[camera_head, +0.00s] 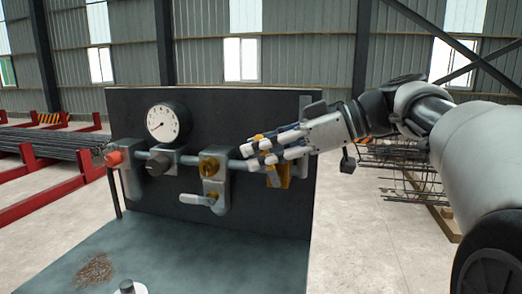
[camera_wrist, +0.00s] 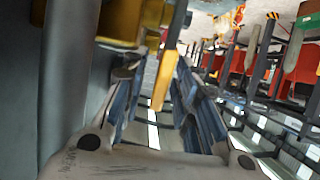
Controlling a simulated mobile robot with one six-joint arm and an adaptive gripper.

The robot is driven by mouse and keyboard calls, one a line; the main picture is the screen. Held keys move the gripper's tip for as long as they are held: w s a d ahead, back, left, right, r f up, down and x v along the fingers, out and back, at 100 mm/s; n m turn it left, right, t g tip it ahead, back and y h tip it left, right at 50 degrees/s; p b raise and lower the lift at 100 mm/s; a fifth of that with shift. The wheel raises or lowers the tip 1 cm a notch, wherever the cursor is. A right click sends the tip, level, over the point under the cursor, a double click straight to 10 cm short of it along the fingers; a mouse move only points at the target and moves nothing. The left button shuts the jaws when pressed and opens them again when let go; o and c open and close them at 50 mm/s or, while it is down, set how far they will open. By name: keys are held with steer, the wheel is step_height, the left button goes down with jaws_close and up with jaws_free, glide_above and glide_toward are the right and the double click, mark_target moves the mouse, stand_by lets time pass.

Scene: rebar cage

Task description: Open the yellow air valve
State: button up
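The yellow air valve (camera_head: 285,176) is on the pipe at the right of the dark panel, partly hidden behind my gripper in the head view. Its yellow body shows at the upper left of the wrist view (camera_wrist: 122,22). A flat yellow handle (camera_wrist: 163,78) points down from it. My gripper (camera_head: 250,157) reaches in from the right, its fingers pointing left across the valve. In the wrist view the fingers (camera_wrist: 164,68) stand apart, with the yellow handle between their blue inner pads. I cannot tell whether either pad touches it.
Left along the pipe are a valve with a grey lever (camera_head: 196,199), a black knob (camera_head: 157,164), a round gauge (camera_head: 168,121) and a red knob (camera_head: 114,158). A grey-green tabletop (camera_head: 190,262) lies below. Red racks with rebar (camera_head: 50,143) stand far left.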

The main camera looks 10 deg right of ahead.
steer(key=v, duration=1.2)
steer(key=shift+c, duration=0.5)
